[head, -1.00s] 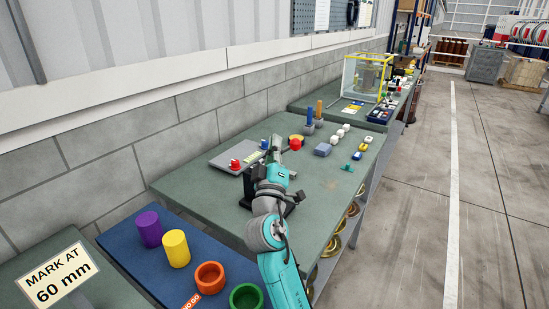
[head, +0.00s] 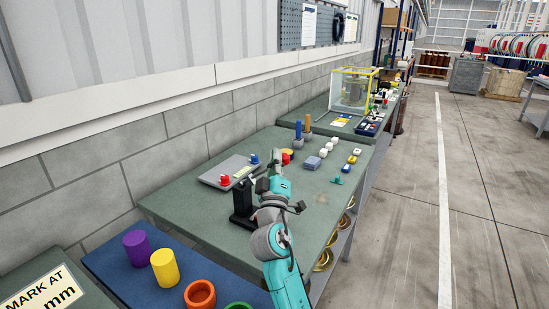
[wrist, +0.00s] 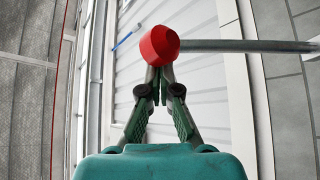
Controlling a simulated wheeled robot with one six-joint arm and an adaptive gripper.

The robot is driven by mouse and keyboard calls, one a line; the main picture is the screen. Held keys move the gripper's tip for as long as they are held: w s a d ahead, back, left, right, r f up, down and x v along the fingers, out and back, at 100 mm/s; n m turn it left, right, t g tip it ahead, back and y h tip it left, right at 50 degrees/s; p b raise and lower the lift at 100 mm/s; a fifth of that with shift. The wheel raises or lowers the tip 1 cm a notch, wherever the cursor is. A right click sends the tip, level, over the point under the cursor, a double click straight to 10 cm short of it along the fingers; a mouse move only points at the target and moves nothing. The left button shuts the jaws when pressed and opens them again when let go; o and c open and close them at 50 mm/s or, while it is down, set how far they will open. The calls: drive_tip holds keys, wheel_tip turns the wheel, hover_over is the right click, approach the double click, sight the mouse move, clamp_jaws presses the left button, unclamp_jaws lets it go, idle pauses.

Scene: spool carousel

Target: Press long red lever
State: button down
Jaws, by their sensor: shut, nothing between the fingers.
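The lever's red knob (wrist: 159,45) is large in the wrist view, on the end of a straight grey rod (wrist: 250,46) that runs off to the right. In the head view the red knob (head: 287,156) shows just beyond my arm's end, and a black stand (head: 242,208) stands beside the arm on the green bench. My gripper (wrist: 157,72) is shut and empty, its fingertips right at the knob's lower edge in the wrist view. I cannot tell whether they touch it. In the head view my gripper (head: 267,179) partly hides the lever.
A grey panel (head: 228,171) with red and blue knobs lies left of the arm. Blue and orange posts, white pieces and a blue-grey block (head: 312,162) stand farther back. Coloured cylinders and rings sit on a blue surface in front. The bench's right front is mostly clear.

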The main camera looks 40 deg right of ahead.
drive_tip(key=shift+s+f, duration=0.1)
drive_tip(key=s+d+f, duration=0.1)
drive_tip(key=s+f, duration=0.3)
drive_tip(key=f, duration=0.5)
drive_tip(key=shift+s+d, duration=0.4)
drive_tip(key=shift+f, duration=0.1)
drive_tip(key=v, duration=1.2)
drive_tip(key=shift+w+a, duration=0.1)
idle(1.0)
